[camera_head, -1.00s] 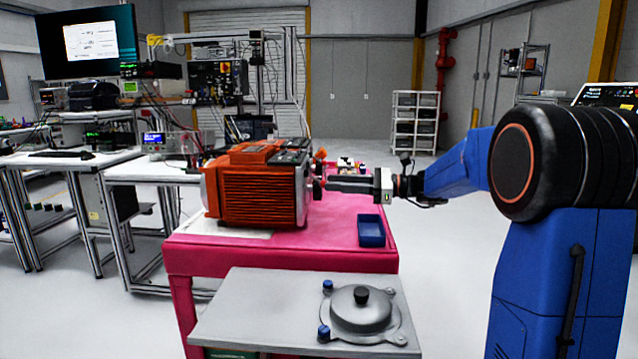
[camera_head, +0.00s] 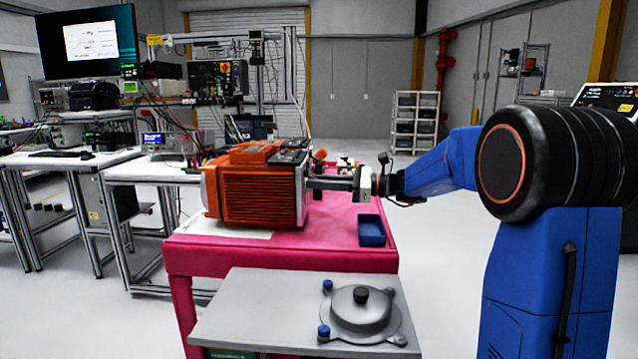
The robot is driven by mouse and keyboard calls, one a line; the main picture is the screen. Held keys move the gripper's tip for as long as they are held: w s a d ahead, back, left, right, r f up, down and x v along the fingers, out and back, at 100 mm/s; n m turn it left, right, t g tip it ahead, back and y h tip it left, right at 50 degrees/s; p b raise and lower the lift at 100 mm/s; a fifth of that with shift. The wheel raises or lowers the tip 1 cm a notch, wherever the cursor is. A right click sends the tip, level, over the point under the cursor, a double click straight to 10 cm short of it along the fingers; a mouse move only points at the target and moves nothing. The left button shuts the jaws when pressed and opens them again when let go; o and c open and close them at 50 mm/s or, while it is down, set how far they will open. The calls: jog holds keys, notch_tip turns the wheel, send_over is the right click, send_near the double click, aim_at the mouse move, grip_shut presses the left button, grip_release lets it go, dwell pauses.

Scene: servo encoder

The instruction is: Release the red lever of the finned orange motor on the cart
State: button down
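The finned orange motor (camera_head: 258,190) stands on the pink cart (camera_head: 290,258), left of its middle. My gripper (camera_head: 316,183) points left from the arm at the right, with its fingertips close to the motor's right end face. I cannot tell whether the fingers touch the motor or hold anything there. The red lever cannot be made out; the gripper covers part of that end face. A small orange-red part (camera_head: 320,155) shows just above the fingers, and I cannot tell what it is.
A blue bin (camera_head: 371,231) sits on the cart's right side, below my gripper. A grey plate (camera_head: 255,312) with a round flanged fixture (camera_head: 361,312) stands in front. Small parts lie behind the gripper. Workbenches (camera_head: 65,160) fill the left; floor is free at the back right.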

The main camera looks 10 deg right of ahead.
jog(key=h, duration=0.1)
jog(key=r+g+h, duration=0.1)
jog(key=h, duration=0.1)
jog(key=r+g+h, duration=0.1)
jog(key=shift+s+d+h, duration=0.1)
jog(key=shift+d+h, duration=0.15)
jog(key=shift+h, duration=0.15)
jog(key=shift+a+r+n+g+h, duration=0.15)
jog(key=shift+r+g+h, duration=0.2)
jog(key=shift+h, duration=0.55)
jog(key=shift+d+r+n+g+h, duration=0.1)
jog(key=shift+r+g+h, duration=0.25)
jog(key=shift+h, duration=0.55)
jog(key=shift+a+r+n+g+h, duration=0.15)
jog(key=shift+r+g+h, duration=0.2)
jog(key=shift+h, duration=0.55)
jog(key=shift+d+f, duration=0.1)
jog(key=c, duration=1.8)
grip_release()
